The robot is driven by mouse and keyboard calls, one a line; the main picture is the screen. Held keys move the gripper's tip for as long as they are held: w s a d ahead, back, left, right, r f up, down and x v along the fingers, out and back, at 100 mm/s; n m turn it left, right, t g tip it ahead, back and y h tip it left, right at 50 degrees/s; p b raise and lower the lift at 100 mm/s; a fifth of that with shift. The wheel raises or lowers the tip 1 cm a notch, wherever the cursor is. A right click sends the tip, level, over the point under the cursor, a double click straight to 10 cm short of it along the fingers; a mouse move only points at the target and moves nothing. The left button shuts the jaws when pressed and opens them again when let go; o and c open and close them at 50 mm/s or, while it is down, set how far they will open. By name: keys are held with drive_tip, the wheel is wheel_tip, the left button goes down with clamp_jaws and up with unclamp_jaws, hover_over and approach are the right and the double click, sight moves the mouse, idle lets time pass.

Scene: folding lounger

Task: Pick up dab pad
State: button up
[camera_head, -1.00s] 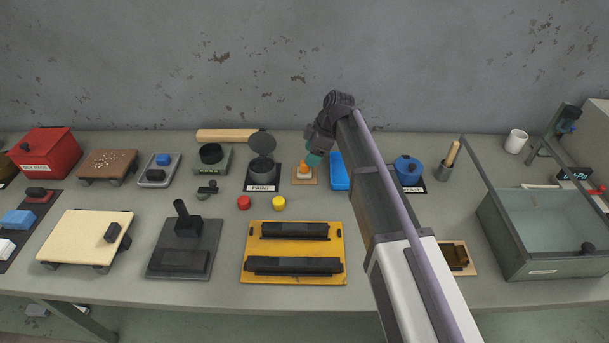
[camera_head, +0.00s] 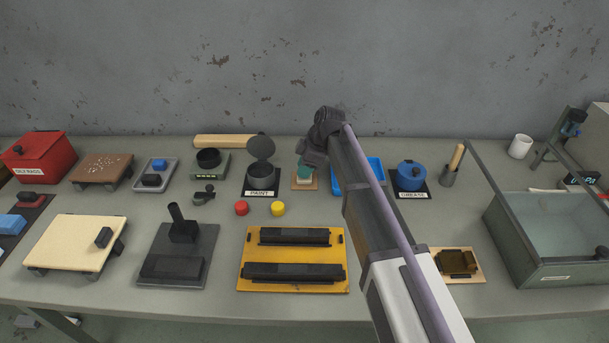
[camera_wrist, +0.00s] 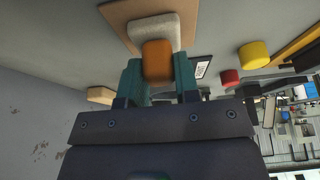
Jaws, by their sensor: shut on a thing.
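The dab pad has an orange knob (camera_wrist: 157,60) on a pale, rounded pad (camera_wrist: 153,31), seen at the top of the wrist view. It is over a small tan board (camera_wrist: 118,16); I cannot tell whether the pad touches the board. My gripper (camera_wrist: 157,68) has teal fingers, one on each side of the orange knob, and is shut on it. In the head view my gripper (camera_head: 305,168) is low over the tan board (camera_head: 305,187) and hides most of the pad.
The paint pot (camera_head: 261,175) with its raised round lid stands close left. A blue tray (camera_head: 340,180) lies close right, partly behind my arm. The blue grease pot (camera_head: 411,176) is further right. Red (camera_head: 241,208) and yellow (camera_head: 278,208) caps lie in front.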

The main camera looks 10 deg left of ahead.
drive_tip(key=shift+c, duration=0.2)
wheel_tip(320, 180, up, 10)
drive_tip(key=p, duration=1)
drive_tip(key=o, duration=0.4)
drive_tip(key=c, duration=0.3)
